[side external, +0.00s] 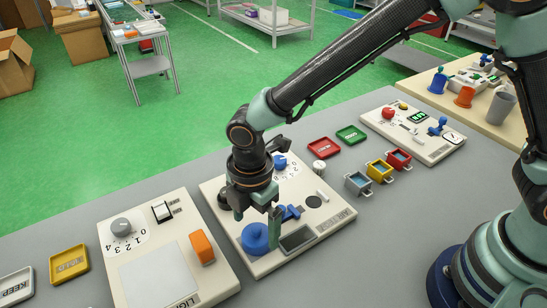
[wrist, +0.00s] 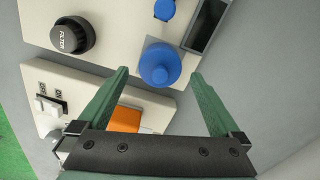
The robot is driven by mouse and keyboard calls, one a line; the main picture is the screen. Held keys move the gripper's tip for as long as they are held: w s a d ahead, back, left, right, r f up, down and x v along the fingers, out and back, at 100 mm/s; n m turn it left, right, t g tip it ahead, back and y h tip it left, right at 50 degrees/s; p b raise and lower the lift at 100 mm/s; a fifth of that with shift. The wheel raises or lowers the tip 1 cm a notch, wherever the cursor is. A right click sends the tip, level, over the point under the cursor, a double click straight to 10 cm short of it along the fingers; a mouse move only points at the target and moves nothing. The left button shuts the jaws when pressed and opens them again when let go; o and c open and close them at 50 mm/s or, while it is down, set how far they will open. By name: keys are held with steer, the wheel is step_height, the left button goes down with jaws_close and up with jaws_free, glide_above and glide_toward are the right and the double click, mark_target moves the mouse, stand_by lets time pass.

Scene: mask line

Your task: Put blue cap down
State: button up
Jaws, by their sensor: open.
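In the wrist view the blue cap (wrist: 160,65) lies centred between and slightly beyond my fingertips. My gripper (side external: 257,222) points down at the panel, open and empty. In the wrist view its two green fingers (wrist: 160,73) are wide apart, with a gap on each side of the cap. I cannot tell the exact height of the fingertips over the panel.
A dark window (side external: 297,239) and a blue lever piece (side external: 291,213) are close to the cap. A black FILTER knob (wrist: 72,36) is on the same panel. The left panel has an orange rocker (side external: 202,247) and a grey dial (side external: 121,227). Small coloured bins (side external: 379,170) stand to the right.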

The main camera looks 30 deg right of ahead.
mark_target(255, 228)
step_height(255, 228, up, 9)
steer(key=w+d+r+m+t+y, duration=0.1)
steer(key=d+r+m, duration=0.35)
steer(key=d, duration=0.25)
steer(key=w+d+r+m+t, duration=0.1)
steer(key=d+r+m, duration=0.35)
steer(key=d, duration=0.25)
steer(key=s+d+r+m+t+h, duration=0.1)
steer(key=s+d+m+t, duration=0.2)
steer(key=d+m, duration=0.9)
steer(key=shift+s+d+t, duration=0.3)
steer(key=shift+s+d, duration=0.6)
steer(key=shift+s, duration=0.35)
